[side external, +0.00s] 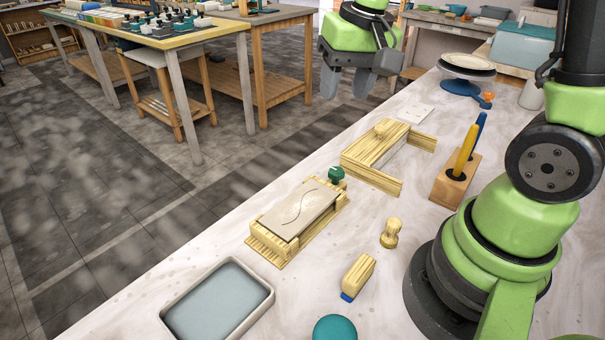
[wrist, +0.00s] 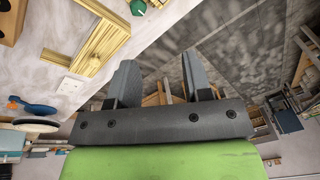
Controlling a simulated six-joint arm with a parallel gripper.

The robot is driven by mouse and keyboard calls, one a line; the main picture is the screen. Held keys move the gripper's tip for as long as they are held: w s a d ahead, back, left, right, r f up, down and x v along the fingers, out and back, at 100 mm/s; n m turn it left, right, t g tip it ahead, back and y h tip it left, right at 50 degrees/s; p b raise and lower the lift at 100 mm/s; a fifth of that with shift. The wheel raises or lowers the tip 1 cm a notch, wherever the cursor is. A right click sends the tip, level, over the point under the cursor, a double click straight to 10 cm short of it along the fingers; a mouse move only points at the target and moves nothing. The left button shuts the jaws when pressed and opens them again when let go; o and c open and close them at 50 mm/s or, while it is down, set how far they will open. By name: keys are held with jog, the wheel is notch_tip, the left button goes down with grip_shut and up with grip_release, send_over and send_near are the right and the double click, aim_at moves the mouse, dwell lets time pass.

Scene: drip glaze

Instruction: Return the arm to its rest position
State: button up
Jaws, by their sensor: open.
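My gripper (side external: 348,80) is raised above the far part of the white worktable (side external: 330,145) in the side view. In the wrist view my gripper (wrist: 157,78) shows two grey fingers spread apart with nothing between them. The fingers point past the table edge toward the floor. My gripper touches nothing that I can see.

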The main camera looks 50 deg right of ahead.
jog(key=s+a+r+n+t+y, duration=0.1)
jog(key=s+a+r+t, duration=0.1)
jog(key=s, duration=0.4)
jog(key=s+a+r+n+t, duration=0.1)
jog(key=s+a+r+t, duration=0.1)
jog(key=s+a+r, duration=0.3)
jog(key=shift+s+r+t+y, duration=0.35)
jog(key=shift+s+t+y, duration=0.05)
jog(key=shift+s, duration=0.25)
